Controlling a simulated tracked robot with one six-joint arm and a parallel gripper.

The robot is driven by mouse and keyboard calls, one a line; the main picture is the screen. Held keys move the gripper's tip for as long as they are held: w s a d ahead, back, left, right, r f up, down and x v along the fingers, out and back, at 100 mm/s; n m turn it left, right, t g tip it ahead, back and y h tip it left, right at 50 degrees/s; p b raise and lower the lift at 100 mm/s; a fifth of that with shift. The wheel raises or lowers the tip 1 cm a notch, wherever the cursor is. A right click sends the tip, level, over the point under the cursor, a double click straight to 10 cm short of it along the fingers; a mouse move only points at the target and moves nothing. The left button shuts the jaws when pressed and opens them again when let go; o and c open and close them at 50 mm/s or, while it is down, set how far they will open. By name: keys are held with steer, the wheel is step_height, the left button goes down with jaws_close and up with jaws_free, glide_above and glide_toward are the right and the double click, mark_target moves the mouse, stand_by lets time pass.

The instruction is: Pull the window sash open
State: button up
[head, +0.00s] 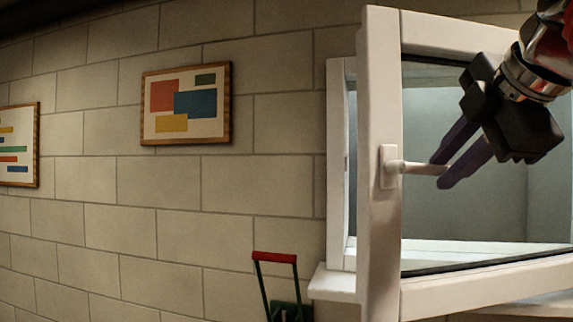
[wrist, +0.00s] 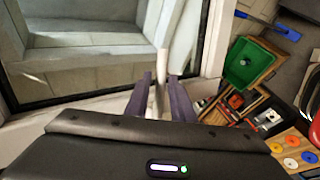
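The white-framed window sash (head: 380,235) stands swung out from its fixed frame (head: 337,160), with a gap between them on the left. Its white lever handle (head: 418,168) sticks out to the right from a plate on the sash's left upright. My gripper (head: 441,171) reaches down from the upper right, with its purple fingers on either side of the handle's end. In the wrist view the handle (wrist: 162,65) lies between the two fingers (wrist: 160,85), which look closed on it. The exact contact is partly hidden.
A white sill (head: 333,282) lies below the window. A red-topped green handle (head: 275,257) stands at the lower middle. Two framed pictures hang on the block wall. In the wrist view a green bin (wrist: 248,63) and a bench with coloured discs (wrist: 291,162) lie at right.

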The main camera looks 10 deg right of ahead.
steer(key=shift+o, duration=1.2)
steer(key=shift+s+r, duration=0.1)
steer(key=v, duration=1.3)
steer(key=shift+s, duration=0.3)
